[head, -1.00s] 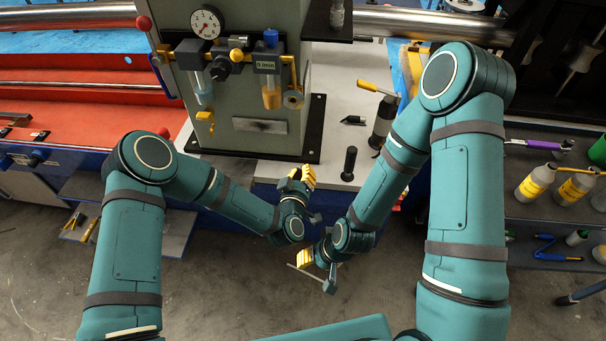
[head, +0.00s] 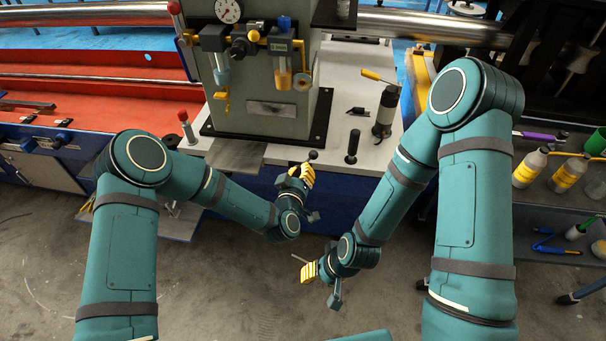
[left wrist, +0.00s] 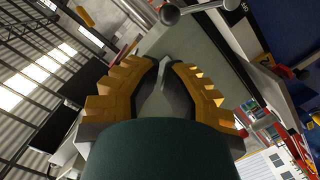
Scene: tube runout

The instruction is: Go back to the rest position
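My left gripper (head: 303,174) is in front of the blue side of the bench in the head view, its yellow fingers pointing up and away. In the left wrist view its two ridged yellow fingers (left wrist: 165,68) stand slightly apart with a narrow gap and nothing seen between them. My right gripper (head: 308,271) is lower, over the floor, its fingers pointing left. A thin pale rod-like thing (head: 299,258) shows beside its fingers. I cannot tell if it is held. Both forearms are folded inward, and the grippers are apart.
The grey machine (head: 264,110) with a gauge stands on a pale bench (head: 340,140). A black upright cylinder (head: 352,147) is near the bench's front edge. Bottles (head: 529,168) stand on the dark shelf at right. Grey floor (head: 240,290) lies open below the grippers.

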